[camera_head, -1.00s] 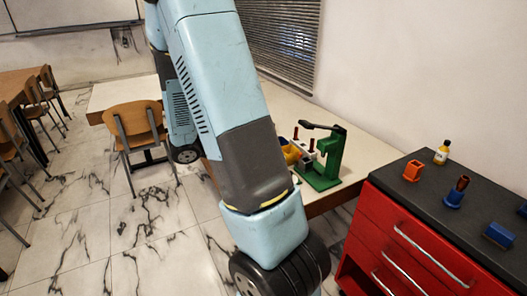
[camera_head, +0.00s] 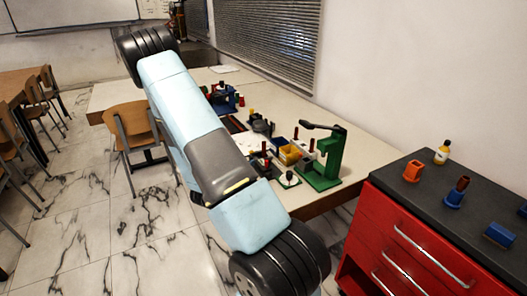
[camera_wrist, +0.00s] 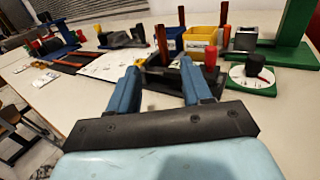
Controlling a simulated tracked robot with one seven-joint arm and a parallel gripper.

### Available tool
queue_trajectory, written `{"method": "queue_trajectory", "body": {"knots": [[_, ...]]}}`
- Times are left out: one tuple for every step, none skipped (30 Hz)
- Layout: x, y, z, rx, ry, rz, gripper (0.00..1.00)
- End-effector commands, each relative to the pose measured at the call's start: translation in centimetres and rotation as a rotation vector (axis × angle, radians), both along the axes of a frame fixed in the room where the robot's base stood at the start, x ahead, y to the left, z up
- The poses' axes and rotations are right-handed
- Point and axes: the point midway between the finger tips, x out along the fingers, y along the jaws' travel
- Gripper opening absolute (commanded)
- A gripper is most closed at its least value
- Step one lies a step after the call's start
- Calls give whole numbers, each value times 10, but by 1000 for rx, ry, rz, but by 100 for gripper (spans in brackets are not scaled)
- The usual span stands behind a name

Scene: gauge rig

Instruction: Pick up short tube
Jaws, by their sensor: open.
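In the wrist view my gripper (camera_wrist: 159,72) is open, with its two blue fingers apart and nothing between them. It points over the white table toward a group of parts. Several upright brown-red tubes stand there: one tube (camera_wrist: 161,45) just beyond the fingers, one behind it (camera_wrist: 181,18), and one at the yellow bin's right (camera_wrist: 224,15). A red-capped piece (camera_wrist: 210,55) stands beside the right finger. I cannot tell which one is the short tube. In the head view a brown tube (camera_head: 463,182) stands in a blue holder on the red cabinet. My arm hides my gripper there.
A green press (camera_head: 325,160) stands at the table's near right corner. A yellow bin (camera_wrist: 200,36), a blue bin (camera_wrist: 171,38) and a white dial on a green base (camera_wrist: 252,78) crowd the area ahead. The red cabinet (camera_head: 425,235) is at the right, chairs at the left.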

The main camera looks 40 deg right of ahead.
Motion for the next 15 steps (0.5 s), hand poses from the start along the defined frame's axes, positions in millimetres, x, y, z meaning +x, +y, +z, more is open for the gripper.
{"method": "queue_trajectory", "body": {"knots": [[2, -9, 0, 0, -2, -4, 49], [3, -15, 1, -2, -2, -4, 49], [5, -22, 0, 0, -2, -5, 49], [7, -27, 0, -1, -1, -4, 49], [8, -32, 0, -1, -1, -4, 49], [10, -38, 1, -1, -1, -5, 49], [11, -43, 0, -1, 0, -4, 49], [13, -47, 0, 0, -1, -4, 49], [14, -52, 0, 0, -1, -5, 49], [15, -55, 0, 0, -1, -4, 49], [16, -58, 0, -1, -1, -3, 49], [17, -61, 0, -1, -1, -3, 49], [18, -62, 0, 0, -1, -3, 49], [18, -64, 0, 0, -1, -3, 49], [18, -65, 0, 0, -1, -3, 49]]}}
